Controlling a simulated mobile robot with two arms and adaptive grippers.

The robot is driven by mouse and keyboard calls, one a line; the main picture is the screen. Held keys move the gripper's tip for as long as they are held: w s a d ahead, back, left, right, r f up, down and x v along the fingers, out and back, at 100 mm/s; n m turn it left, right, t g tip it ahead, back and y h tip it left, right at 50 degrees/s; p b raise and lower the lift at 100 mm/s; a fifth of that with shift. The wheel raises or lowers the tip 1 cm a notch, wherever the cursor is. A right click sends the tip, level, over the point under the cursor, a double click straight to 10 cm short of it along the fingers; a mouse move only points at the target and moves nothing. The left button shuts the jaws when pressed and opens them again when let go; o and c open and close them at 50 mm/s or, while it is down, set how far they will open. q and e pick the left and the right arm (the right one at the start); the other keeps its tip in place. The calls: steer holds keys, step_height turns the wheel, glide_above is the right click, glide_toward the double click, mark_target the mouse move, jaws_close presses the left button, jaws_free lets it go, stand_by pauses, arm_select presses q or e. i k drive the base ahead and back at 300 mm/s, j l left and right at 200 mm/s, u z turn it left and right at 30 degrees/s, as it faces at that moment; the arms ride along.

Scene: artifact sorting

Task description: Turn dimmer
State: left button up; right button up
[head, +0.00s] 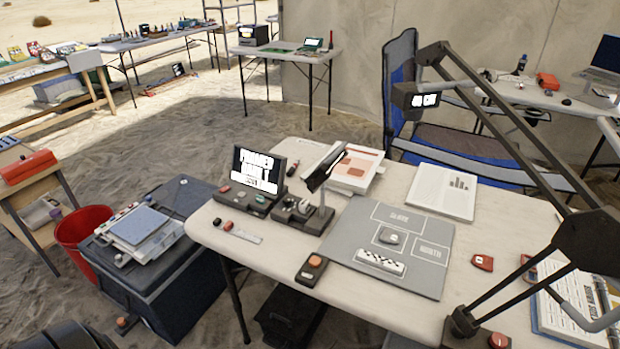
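A small dark box with a round orange knob (315,262) sits at the table's front edge, left of the grey mat. Another round orange-red knob (499,340) shows at the bottom edge, beside the foot of a black jointed desk lamp (497,120). I cannot tell which of the two is the dimmer. The lamp's head (415,98) hangs above the back of the table and shows bright white patches. Neither of my grippers is in view, and nothing visible touches either knob.
The white table (290,225) holds a grey sorting mat (430,275), a lit display unit (257,170), a dark device on a stand (325,170), papers and small red pieces. The lamp's arm crosses the right side. A black case (165,285) and red bin (80,235) stand left.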

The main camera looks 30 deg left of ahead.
mark_target(288, 200)
steer(key=u, duration=1)
